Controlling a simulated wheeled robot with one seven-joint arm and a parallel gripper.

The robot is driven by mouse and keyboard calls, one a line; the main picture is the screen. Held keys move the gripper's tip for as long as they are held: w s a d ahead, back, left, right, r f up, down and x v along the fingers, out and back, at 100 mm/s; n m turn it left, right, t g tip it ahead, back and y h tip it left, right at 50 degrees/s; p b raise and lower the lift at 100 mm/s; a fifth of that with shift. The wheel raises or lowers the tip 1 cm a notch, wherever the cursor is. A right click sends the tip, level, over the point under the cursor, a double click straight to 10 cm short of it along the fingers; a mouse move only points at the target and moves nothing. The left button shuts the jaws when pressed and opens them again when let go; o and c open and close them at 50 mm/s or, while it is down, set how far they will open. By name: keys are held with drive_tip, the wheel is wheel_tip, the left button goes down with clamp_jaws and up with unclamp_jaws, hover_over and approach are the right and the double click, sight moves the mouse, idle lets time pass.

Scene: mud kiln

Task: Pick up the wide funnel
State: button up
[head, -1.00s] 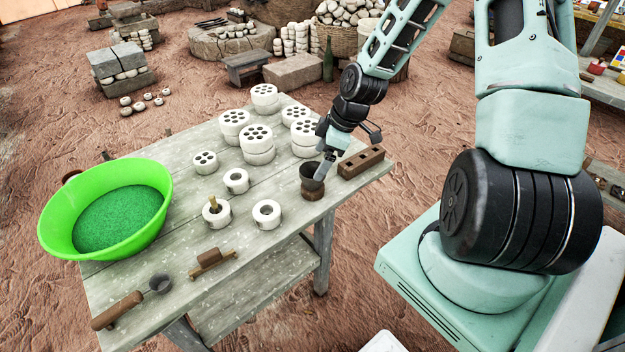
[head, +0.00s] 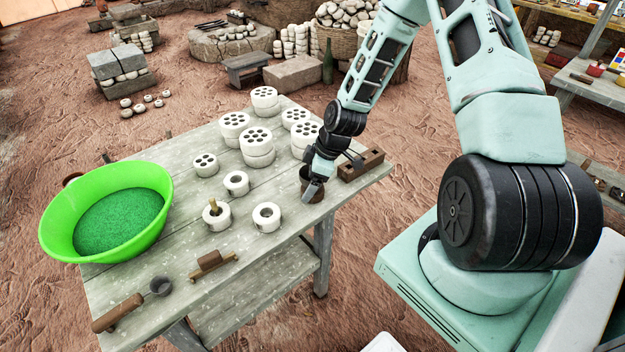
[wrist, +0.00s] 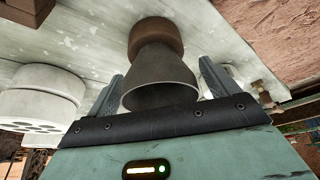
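The wide funnel (wrist: 160,80) is a dark grey cone with its broad mouth toward my gripper and its narrower end in a round brown block (wrist: 156,37). The block stands on the grey wooden table (head: 263,249). My gripper (wrist: 162,71) is open, with one finger on each side of the funnel. I cannot tell whether either finger touches it. In the head view my gripper (head: 314,187) hides most of the funnel near the table's right edge.
Several white perforated cylinders (head: 257,146) stand to the left.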

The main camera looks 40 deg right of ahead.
drive_tip(key=c, duration=0.6)
